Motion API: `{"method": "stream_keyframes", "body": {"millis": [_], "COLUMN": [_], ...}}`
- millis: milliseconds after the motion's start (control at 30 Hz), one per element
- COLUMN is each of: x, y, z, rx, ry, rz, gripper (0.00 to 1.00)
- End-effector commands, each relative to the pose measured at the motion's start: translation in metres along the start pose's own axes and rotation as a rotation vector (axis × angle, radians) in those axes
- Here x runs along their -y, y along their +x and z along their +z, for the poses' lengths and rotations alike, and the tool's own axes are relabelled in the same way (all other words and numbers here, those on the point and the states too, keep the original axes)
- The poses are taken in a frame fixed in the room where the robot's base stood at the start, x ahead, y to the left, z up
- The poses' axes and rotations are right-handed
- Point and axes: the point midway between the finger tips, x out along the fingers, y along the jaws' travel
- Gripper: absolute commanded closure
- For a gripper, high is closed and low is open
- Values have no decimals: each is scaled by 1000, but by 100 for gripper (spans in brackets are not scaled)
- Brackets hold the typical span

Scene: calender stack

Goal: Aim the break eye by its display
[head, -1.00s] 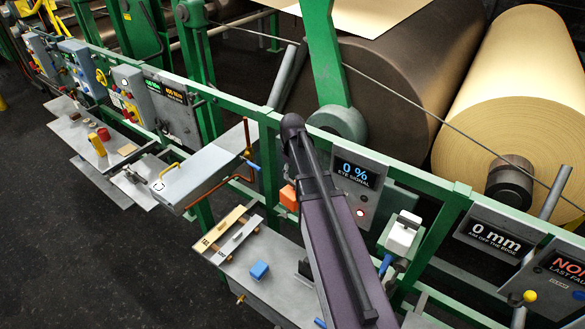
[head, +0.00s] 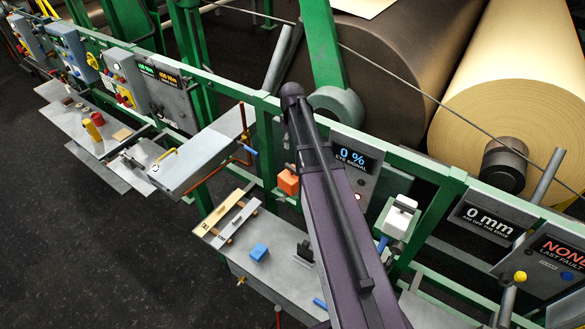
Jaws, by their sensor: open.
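The eye signal display (head: 356,160) on the green rail reads "0 %" in blue, with a small lit lamp (head: 360,196) below it. My arm partly covers the left side of its panel. An orange box (head: 288,181) sits on the rail left of my arm. A white unit (head: 399,216) with a blue handle (head: 383,244) is mounted right of the display. No label shows which of these two is the break eye. My gripper is not visible; only my purple arm shows.
The "0 mm" aim display (head: 487,220) and the "NONE" last fault panel (head: 556,258) are at the right. A grey shelf (head: 262,284) holds a blue block (head: 259,252). Large rolls (head: 520,90) stand behind the rail. Dark floor (head: 95,250) is clear at lower left.

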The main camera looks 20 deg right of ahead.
Motion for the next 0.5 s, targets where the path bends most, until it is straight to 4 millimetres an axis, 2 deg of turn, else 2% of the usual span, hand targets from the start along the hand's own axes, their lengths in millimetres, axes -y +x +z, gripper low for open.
{"method": "stream_keyframes", "body": {"millis": [500], "x": [0], "y": [38], "z": [0], "rx": [0], "ry": [0], "rz": [0], "gripper": [44]}}
